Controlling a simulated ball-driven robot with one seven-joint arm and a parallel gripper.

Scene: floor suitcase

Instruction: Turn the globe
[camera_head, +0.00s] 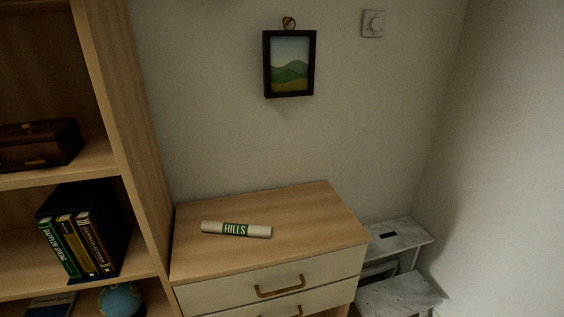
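A small blue and green globe (121,299) sits on a lower shelf of the wooden bookcase at the bottom left. Its lower part is cut off by the bottom edge of the picture. No part of my gripper shows in this view.
The bookcase (140,130) holds a dark wooden box (38,144), several upright books (78,235) and a flat book (50,304). A dresser (300,215) beside it bears a rolled paper (236,229). A grey step stool (402,238) stands right. A framed picture (289,64) and dial (373,23) are on the wall.

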